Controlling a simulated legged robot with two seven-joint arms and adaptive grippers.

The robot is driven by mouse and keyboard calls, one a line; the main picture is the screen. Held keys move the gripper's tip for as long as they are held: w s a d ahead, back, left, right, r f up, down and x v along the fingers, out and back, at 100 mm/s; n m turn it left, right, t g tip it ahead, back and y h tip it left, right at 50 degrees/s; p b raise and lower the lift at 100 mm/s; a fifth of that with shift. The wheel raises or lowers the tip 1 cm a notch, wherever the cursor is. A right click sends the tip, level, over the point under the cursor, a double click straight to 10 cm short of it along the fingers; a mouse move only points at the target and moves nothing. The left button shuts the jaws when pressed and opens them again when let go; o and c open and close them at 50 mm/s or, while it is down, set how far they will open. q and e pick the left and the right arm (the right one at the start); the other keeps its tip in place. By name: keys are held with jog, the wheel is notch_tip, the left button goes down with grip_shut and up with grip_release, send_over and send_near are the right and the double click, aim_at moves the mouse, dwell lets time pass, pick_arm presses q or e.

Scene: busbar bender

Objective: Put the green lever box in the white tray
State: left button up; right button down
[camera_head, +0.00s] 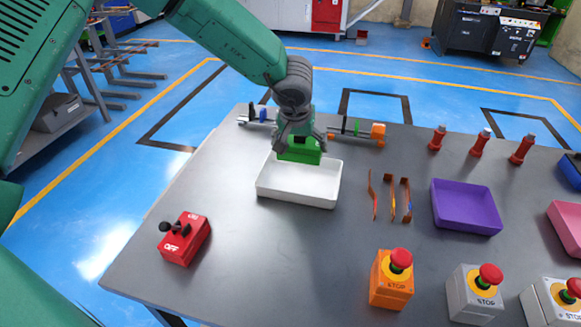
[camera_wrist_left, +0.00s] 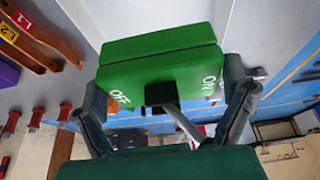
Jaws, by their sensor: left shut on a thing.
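The green lever box (camera_wrist_left: 160,70) fills the middle of the left wrist view, with OFF and ON marks and a dark lever on its face. My left gripper (camera_wrist_left: 168,95) is shut on it, one finger on each side. In the head view the green lever box (camera_head: 299,153) hangs under my left gripper (camera_head: 300,140), over the back edge of the white tray (camera_head: 290,202). The visible inside of the tray is empty. Whether the box touches the tray's back wall cannot be told. My right gripper is not in view.
A red lever box (camera_head: 184,240) stands left of the tray on the grey table (camera_head: 240,270). Copper busbars (camera_head: 390,197) and a purple tray (camera_head: 465,207) lie to the right. Stop-button boxes (camera_head: 392,280) line the front right. Red insulators (camera_head: 479,143) stand at the back right.

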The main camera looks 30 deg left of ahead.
aim_at(301, 159)
pick_arm(q)
jog(key=shift+w+f, duration=0.15)
jog(key=shift+f, duration=0.15)
notch_tip(301, 159, down, 5)
jog(key=shift+w+d+r+b, duration=0.1)
jog(key=shift+w+d+b, duration=0.05)
jog(key=shift+b, duration=0.3)
notch_tip(301, 159, down, 2)
jog(key=f, duration=0.3)
jog(key=shift+a+b, duration=0.25)
jog(key=shift+b, duration=0.15)
jog(key=shift+d+r, duration=0.15)
jog(key=o, duration=1.1)
jog(key=shift+c, duration=0.2)
